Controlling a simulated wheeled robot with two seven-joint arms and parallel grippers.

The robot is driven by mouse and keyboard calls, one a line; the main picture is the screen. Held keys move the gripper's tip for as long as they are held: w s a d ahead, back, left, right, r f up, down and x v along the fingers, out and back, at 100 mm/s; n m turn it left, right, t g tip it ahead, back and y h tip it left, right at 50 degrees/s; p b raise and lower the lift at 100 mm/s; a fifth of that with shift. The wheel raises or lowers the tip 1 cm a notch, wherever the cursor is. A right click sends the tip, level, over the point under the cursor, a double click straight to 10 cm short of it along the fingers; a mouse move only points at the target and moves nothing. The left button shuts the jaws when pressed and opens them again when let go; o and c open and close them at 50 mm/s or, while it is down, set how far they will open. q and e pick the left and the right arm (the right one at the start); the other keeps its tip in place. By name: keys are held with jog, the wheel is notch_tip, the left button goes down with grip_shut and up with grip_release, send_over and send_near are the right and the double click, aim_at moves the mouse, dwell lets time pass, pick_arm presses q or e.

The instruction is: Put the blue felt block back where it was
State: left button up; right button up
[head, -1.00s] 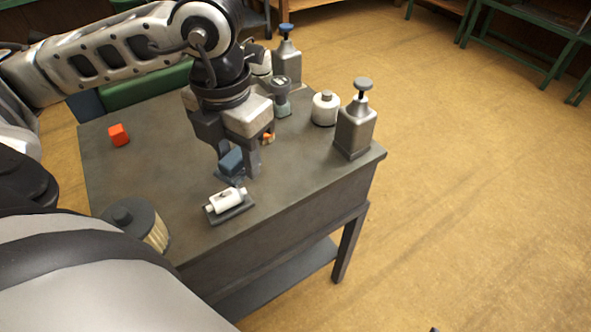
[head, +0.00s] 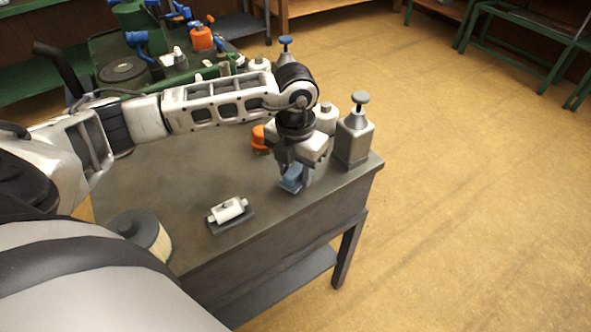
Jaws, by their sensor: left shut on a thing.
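The blue felt block (head: 291,178) is between the fingers of my left gripper (head: 296,181), low over the right part of the grey table (head: 160,190). The gripper is shut on it. The fingers hide part of the block, and I cannot tell whether it touches the tabletop. My right gripper is not in view.
A white cylinder on a dark holder (head: 229,211) lies left of my gripper. A square can with a pump top (head: 354,135) stands close on the right. An orange object (head: 260,138) is behind. A round filter (head: 143,232) stands at the front left. The table's middle is clear.

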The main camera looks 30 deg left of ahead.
aim_at(295, 170)
pick_arm(q)
jog(key=shift+f, duration=0.7)
jog(key=o, duration=0.9)
jog(key=shift+o, duration=0.2)
jog(key=shift+r, duration=0.2)
notch_tip(295, 170, up, 12)
jog(key=shift+b, duration=0.4)
